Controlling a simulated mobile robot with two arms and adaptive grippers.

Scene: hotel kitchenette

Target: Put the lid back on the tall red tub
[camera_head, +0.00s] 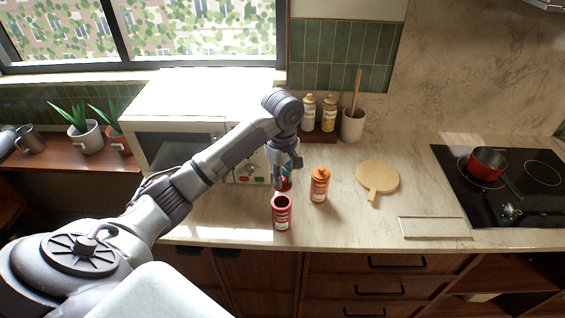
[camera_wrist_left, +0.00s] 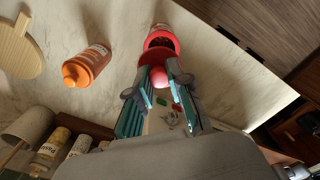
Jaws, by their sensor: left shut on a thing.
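The tall red tub (camera_head: 281,217) stands open on the counter near its front edge, its dark mouth facing up. My left gripper (camera_head: 285,171) is just behind and above it, shut on the red lid (camera_head: 284,186). In the left wrist view, the gripper fingers (camera_wrist_left: 160,84) close around the lid's pinkish knob, and the lid (camera_wrist_left: 152,57) partly covers the tub (camera_wrist_left: 160,37) behind it. The lid appears apart from the rim, but the exact gap is hard to tell. My right gripper is not in view.
An orange tub with its lid on (camera_head: 319,187) stands close to the right of the red tub. A white microwave (camera_head: 180,145) is at the left. A round wooden board (camera_head: 378,178), a clear tray (camera_head: 435,228) and a stove with a red pot (camera_head: 487,164) lie further right.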

